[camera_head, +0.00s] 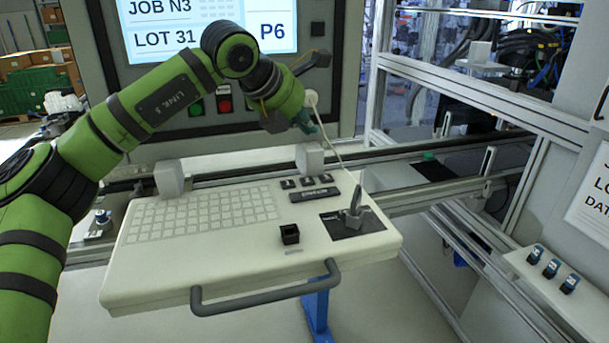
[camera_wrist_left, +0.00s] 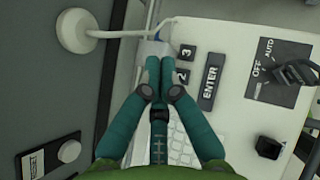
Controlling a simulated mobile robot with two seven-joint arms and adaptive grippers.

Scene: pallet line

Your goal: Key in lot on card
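The white console (camera_head: 150,260) carries a pale keyboard (camera_head: 200,212), a few dark number keys (camera_head: 307,182) and a dark ENTER bar (camera_head: 315,194). In the left wrist view, key 3 (camera_wrist_left: 187,52), key 2 (camera_wrist_left: 182,77) and the ENTER bar (camera_wrist_left: 210,82) lie right of the fingertips. My left gripper (camera_head: 306,126) is above the console's back edge, with its teal fingers (camera_wrist_left: 160,66) together and nothing visible between them. The screen (camera_head: 205,30) reads JOB N3, LOT 31 and P6. A white card (camera_head: 592,195) at the right edge is cut off; its lot number is out of view.
An AUTO/OFF selector switch (camera_head: 353,218) and a small black box (camera_head: 290,235) stand up from the console. A grey handle (camera_head: 265,295) runs along its front. Two pale blocks (camera_head: 170,178) stand at the back edge. Green and red buttons (camera_head: 224,104) sit below the screen.

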